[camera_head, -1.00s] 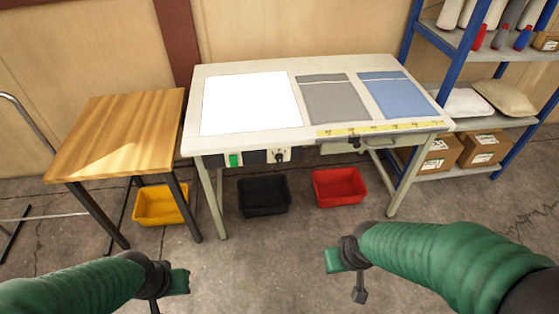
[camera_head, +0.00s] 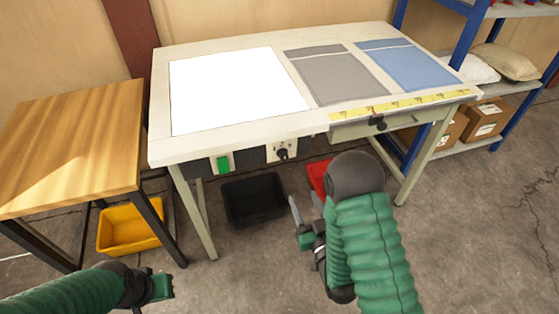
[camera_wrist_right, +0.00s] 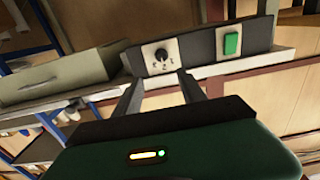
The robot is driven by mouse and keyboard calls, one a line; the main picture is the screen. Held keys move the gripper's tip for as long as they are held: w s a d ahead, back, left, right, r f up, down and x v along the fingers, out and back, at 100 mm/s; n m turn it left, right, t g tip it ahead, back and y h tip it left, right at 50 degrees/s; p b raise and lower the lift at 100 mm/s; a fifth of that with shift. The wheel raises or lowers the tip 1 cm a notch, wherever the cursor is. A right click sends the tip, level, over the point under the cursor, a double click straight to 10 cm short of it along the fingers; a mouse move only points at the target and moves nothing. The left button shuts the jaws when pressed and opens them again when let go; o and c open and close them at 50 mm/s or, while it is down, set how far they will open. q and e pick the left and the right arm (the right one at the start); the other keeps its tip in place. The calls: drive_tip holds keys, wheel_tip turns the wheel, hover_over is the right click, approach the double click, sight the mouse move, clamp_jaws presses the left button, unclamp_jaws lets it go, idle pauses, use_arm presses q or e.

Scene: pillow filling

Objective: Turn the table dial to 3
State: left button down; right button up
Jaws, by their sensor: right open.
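The table dial (camera_head: 282,154) is a black knob on a pale plate under the front edge of the white table (camera_head: 240,131). It also shows in the right wrist view (camera_wrist_right: 161,55), beyond my fingertips, with small marks around it too small to read. A green switch (camera_head: 223,164) sits to its left on the same dark panel. My right gripper (camera_head: 306,208) is open and empty, in front of and below the dial, apart from it; its two fingers (camera_wrist_right: 160,84) point toward the dial. My left gripper (camera_head: 160,288) is at the lower left, away from the table; its jaws are not clear.
Black (camera_head: 254,199), yellow (camera_head: 128,229) and red (camera_head: 319,176) bins stand on the floor. A wooden side table (camera_head: 75,140) is at left, and blue shelving (camera_head: 470,40) at right.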

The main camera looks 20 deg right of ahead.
drive_tip(key=b, duration=0.7)
approach(285, 159)
drive_tip(key=w+b, duration=0.1)
drive_tip(key=w, duration=0.8)
drive_tip(key=shift+w+a+b, duration=0.15)
drive_tip(key=shift+b, duration=0.25)
drive_tip(key=shift+r, duration=0.1)
clamp_jaws()
